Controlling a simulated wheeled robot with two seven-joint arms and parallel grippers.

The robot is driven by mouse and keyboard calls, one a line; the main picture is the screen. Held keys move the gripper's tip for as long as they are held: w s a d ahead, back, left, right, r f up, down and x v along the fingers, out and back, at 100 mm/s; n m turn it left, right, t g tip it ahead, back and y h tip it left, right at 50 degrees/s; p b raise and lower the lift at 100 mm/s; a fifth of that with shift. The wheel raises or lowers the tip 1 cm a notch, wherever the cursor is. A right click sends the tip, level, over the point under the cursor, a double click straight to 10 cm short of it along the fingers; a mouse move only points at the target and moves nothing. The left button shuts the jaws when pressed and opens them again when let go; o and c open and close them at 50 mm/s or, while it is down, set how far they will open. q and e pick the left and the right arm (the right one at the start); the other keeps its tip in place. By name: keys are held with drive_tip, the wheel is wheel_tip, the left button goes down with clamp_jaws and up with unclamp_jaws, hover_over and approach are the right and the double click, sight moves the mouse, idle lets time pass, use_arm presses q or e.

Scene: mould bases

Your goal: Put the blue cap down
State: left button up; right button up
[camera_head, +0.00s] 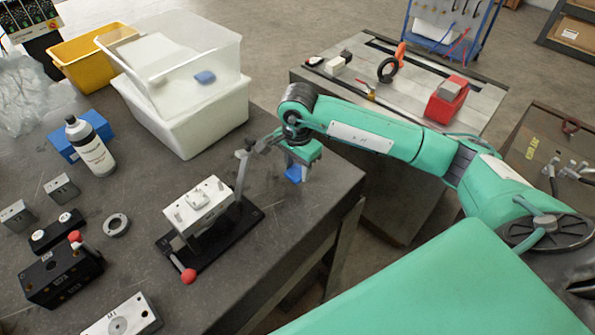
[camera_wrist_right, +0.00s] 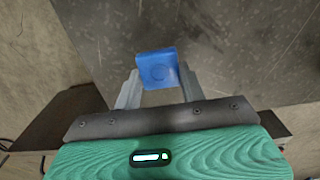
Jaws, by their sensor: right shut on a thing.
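The blue cap (camera_head: 293,173) is under my right gripper (camera_head: 296,164) in the head view, at the right end of the dark table near its edge. In the right wrist view the cap (camera_wrist_right: 157,68) is a blue block with a faint round mark, held between the two grey fingers of the right gripper (camera_wrist_right: 157,88). The right gripper is shut on it. Whether the cap touches the tabletop I cannot tell. My left gripper is not in view.
A black fixture (camera_head: 247,221) with a light metal block and red knob stands left of the cap. A white bin (camera_head: 205,127) with a clear bin (camera_head: 212,50) on top stands behind. The dark tabletop (camera_head: 318,196) around the cap is mostly clear; its edge is close.

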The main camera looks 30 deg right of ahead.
wheel_tip(320, 180, down, 2)
drive_tip(key=shift+f, duration=0.5)
drive_tip(key=o, duration=0.9)
drive_tip(key=shift+o, duration=0.2)
